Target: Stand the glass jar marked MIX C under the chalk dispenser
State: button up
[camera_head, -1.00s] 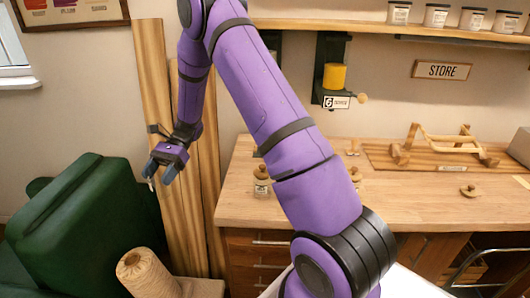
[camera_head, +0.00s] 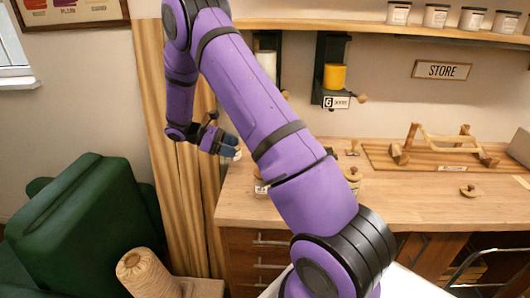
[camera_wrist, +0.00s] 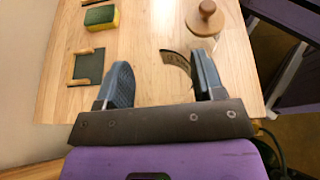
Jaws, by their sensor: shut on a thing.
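My gripper (camera_head: 228,143) is raised at the left end of the workbench, left of my upper arm. In the wrist view its two fingers (camera_wrist: 163,88) are shut on a clear glass jar that barely shows; its curved label (camera_wrist: 178,63) cannot be read. A pale bit of the jar (camera_head: 237,155) shows below the fingers in the head view. A dispenser with a white cylinder (camera_head: 267,66), perhaps the chalk one, hangs under the shelf, partly behind my arm; its label is hidden. A dispenser with a yellow cylinder (camera_head: 334,77), marked 6, hangs to its right.
Jars with round wooden lids (camera_head: 353,176) stand on the workbench (camera_head: 400,205); one lid (camera_wrist: 206,18) shows ahead of the fingers. A sponge (camera_wrist: 101,17) and a dark tray (camera_wrist: 88,66) lie left. A wooden rack (camera_head: 440,152) is at the back right. A green armchair (camera_head: 85,215) stands left.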

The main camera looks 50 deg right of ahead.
jog(key=w+d+r+n+t+h, duration=0.4)
jog(key=w+d+r+n+t, duration=0.35)
jog(key=d, duration=0.25)
jog(key=f, duration=1.4)
jog(key=shift+w+d+f, duration=0.15)
jog(key=shift+w+d, duration=0.15)
jog(key=shift+w, duration=0.05)
jog(key=d, duration=0.2)
jog(key=s+d, duration=0.1)
jog(key=d, duration=0.4)
jog(key=shift+s+d, duration=0.25)
jog(key=shift+d, duration=0.15)
jog(key=shift+s+d, duration=0.1)
jog(key=shift+d, duration=0.65)
jog(key=x, duration=0.3)
jog(key=shift+s+d, duration=0.1)
jog(key=shift+d, duration=0.05)
